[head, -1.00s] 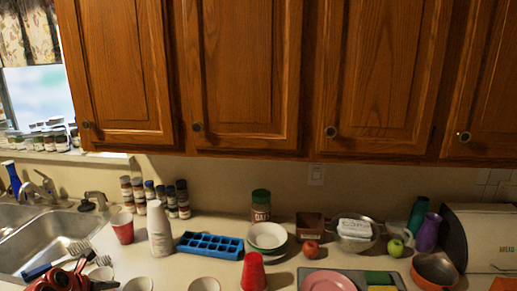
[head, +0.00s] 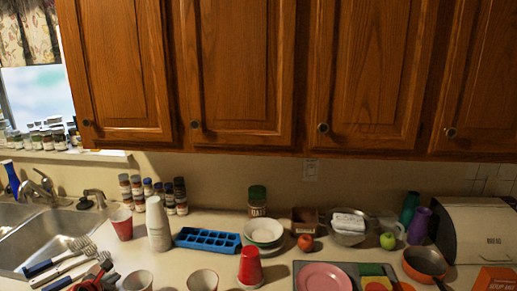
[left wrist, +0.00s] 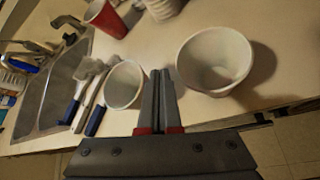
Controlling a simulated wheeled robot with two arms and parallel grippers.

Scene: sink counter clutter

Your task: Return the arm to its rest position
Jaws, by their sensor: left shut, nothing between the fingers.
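My left gripper (head: 100,272) shows at the bottom left edge of the head view, red and dark, mostly cut off by the frame. In the left wrist view its two dark fingers (left wrist: 160,75) are together, with nothing between them. The fingers point toward the gap between two white cups, a smaller one (left wrist: 124,84) on the left and a larger one (left wrist: 214,62) on the right. I cannot tell how far above the counter they are. My right gripper is in neither view.
Forks and other utensils (head: 62,258) lie by the sink (head: 45,238). A red cup (head: 121,224), stacked white cups (head: 157,225), a blue ice tray (head: 207,241) and upturned red cups (head: 250,268) stand on the counter. Wooden cabinets (head: 240,75) hang above.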

